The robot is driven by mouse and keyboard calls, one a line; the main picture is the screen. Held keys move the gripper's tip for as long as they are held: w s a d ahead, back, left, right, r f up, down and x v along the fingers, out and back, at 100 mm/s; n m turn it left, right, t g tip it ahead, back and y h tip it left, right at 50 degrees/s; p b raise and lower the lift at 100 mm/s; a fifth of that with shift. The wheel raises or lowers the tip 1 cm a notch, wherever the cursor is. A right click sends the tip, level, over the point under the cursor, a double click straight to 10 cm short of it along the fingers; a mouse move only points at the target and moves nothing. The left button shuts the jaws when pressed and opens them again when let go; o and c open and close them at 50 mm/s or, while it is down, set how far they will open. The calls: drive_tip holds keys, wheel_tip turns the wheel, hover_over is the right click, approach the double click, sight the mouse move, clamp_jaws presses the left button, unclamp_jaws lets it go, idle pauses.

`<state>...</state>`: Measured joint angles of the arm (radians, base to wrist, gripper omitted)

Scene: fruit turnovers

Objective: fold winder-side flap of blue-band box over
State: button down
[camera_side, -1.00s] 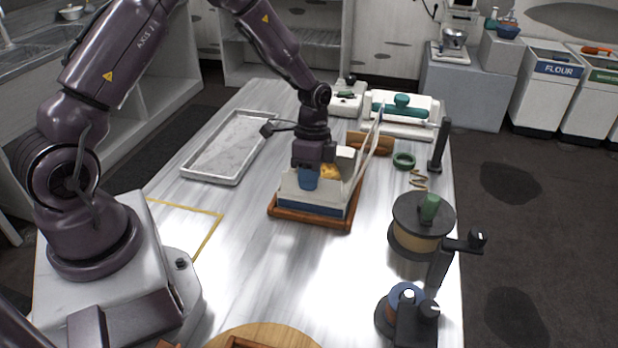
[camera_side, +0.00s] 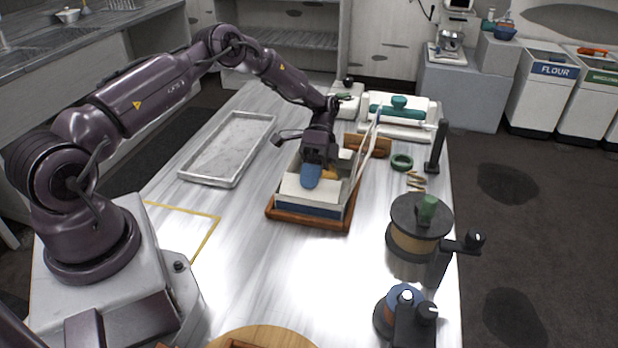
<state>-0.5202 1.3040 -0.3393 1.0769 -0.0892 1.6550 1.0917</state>
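The white box with a blue band (camera_side: 310,209) sits on a wooden tray (camera_side: 290,219) in the middle of the table. A pale flap (camera_side: 303,191) on its near side leans inward over the opening. A tall flap (camera_side: 362,158) stands up along the right side, tilted outward. Something golden, apparently a pastry, shows inside behind my gripper. My gripper (camera_side: 311,178) points down over the box, its blue fingertip at the inner edge of the near flap, seemingly touching it. Only one fingertip shows clearly, so the gap between the fingers is hidden.
A spool winder (camera_side: 420,228) stands right of the box, with a blue spool (camera_side: 402,303) nearer. A green ring (camera_side: 402,161) and a dark post (camera_side: 436,148) stand behind. A marble-bottomed tray (camera_side: 228,150) lies left.

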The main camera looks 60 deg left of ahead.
drive_tip(key=shift+w+a+f+g+h, duration=0.2)
drive_tip(key=shift+f+g+h, duration=0.25)
drive_tip(key=shift+g+h, duration=0.35)
drive_tip(key=c, duration=1.4)
unclamp_jaws()
drive_tip(key=shift+o, duration=0.2)
drive_tip(key=shift+r, duration=0.1)
